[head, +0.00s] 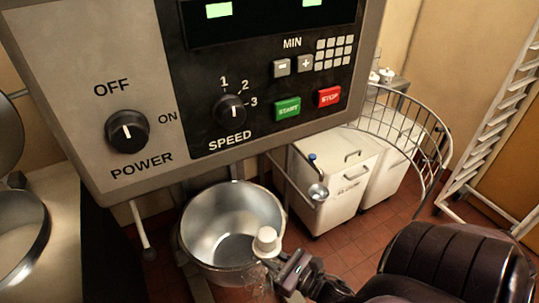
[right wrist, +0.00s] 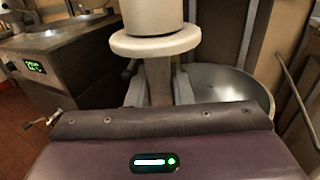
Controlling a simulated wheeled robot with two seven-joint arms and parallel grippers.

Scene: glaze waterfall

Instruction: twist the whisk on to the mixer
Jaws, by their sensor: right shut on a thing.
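The mixer's grey control panel (head: 80,65) fills the upper part of the head view, with power and speed knobs and start and stop buttons. Its metal bowl (head: 207,222) sits below the panel, open at the top. My right gripper (head: 278,262) is shut on the whisk, whose cream-coloured hub (head: 266,239) points up near the bowl's front right rim. Faint thin wires hang beneath the hub. In the right wrist view the hub (right wrist: 155,43) stands upright with a wide flange above my fingers. The mixer's whisk mount is hidden. My left gripper is not in view.
A curved wire guard (head: 440,150) stands out to the right of the panel. White bins (head: 335,185) stand behind on the red tiled floor. A pale rack (head: 495,125) leans at the right. A counter with round metal vessels is at the left.

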